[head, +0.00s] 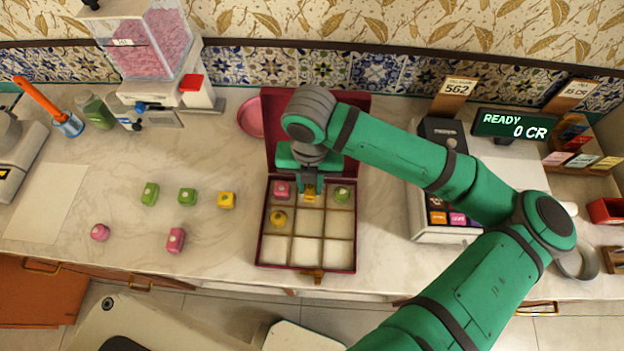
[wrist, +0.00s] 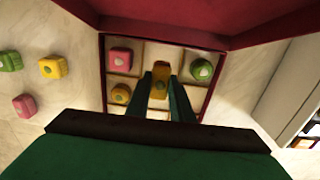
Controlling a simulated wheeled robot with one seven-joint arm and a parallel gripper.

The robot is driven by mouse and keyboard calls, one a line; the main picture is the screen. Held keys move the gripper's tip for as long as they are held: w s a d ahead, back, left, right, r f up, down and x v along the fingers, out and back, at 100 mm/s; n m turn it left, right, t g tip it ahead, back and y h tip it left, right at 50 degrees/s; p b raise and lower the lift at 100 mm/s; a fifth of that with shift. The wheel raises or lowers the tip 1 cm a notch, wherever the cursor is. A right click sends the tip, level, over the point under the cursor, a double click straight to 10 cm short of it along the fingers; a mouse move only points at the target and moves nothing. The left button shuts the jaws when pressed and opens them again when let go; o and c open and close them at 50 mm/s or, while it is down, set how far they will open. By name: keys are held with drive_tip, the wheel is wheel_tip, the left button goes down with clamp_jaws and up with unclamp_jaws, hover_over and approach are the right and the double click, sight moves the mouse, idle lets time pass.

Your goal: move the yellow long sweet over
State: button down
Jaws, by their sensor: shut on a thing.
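The yellow long sweet (wrist: 160,78) is between the two fingers of my gripper (wrist: 174,88), which is shut on it. In the head view the sweet (head: 309,197) shows just below my gripper (head: 310,187), at the back middle compartment of the red box (head: 261,238). I cannot tell whether it touches the compartment floor. In the box, a pink square sweet (head: 282,190) is back left, a green round sweet (head: 342,194) is back right, and a yellow round sweet (head: 278,218) is middle left. The other compartments look empty.
On the counter left of the box are a green long sweet (head: 150,194), a green square sweet (head: 187,197), a yellow square sweet (head: 226,200), a pink round sweet (head: 100,232) and a pink long sweet (head: 176,240). The box's raised lid (head: 272,135) stands behind. A register (head: 447,235) is right.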

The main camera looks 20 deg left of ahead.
sight(311, 190)
drive_tip(key=shift+w+f, duration=0.3)
drive_tip(key=shift+f, duration=0.05)
drive_tip(key=f, duration=0.3)
drive_tip(key=shift+w, duration=0.35)
drive_tip(key=shift+s+a+f, duration=0.1)
drive_tip(key=shift+a+f, duration=0.05)
drive_tip(key=shift+f, duration=0.2)
drive_tip(key=shift+f, duration=0.2)
drive_tip(key=c, duration=1.8)
unclamp_jaws()
drive_tip(key=shift+c, duration=0.2)
wheel_tip(311, 190, up, 12)
drive_tip(key=shift+r, duration=0.25)
drive_tip(key=shift+s, duration=0.1)
